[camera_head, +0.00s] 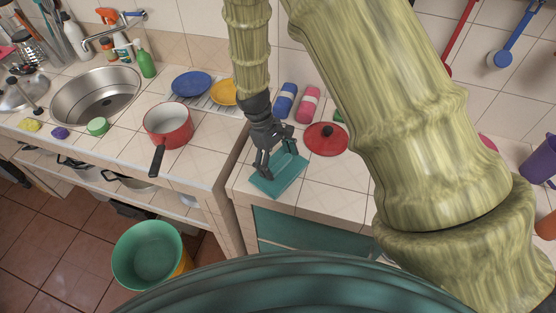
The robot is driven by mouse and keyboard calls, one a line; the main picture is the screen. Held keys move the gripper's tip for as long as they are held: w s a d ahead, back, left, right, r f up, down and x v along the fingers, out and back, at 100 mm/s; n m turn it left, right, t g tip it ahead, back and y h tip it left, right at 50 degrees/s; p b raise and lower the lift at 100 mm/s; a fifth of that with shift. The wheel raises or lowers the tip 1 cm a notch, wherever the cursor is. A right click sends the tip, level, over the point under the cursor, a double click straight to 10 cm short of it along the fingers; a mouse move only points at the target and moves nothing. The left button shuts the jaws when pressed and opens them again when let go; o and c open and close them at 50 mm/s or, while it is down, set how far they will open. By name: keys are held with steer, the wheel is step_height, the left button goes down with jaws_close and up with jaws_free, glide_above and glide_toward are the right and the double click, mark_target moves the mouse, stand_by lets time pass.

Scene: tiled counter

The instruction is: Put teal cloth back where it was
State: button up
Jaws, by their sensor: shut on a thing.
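The teal cloth (284,185) is a flat, folded rectangle at the front left of the right-hand tiled counter, near its front edge. My gripper (272,168) points down over the cloth, with its fingers at the cloth's upper surface. It is shut on the cloth. Whether the cloth lies fully on the tiles or is slightly raised, I cannot tell.
A red lid (326,140) lies just right of my gripper. A red pot (168,127) stands on the left counter, across a gap. A green bucket (146,256) is on the floor.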

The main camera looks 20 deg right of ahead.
steer(key=shift+f, duration=0.15)
steer(key=o, duration=0.7)
steer(key=shift+w, duration=0.1)
steer(key=shift+o, duration=0.2)
steer(key=shift+r, duration=0.2)
steer(key=b+v, duration=0.4)
steer(key=v, duration=0.8)
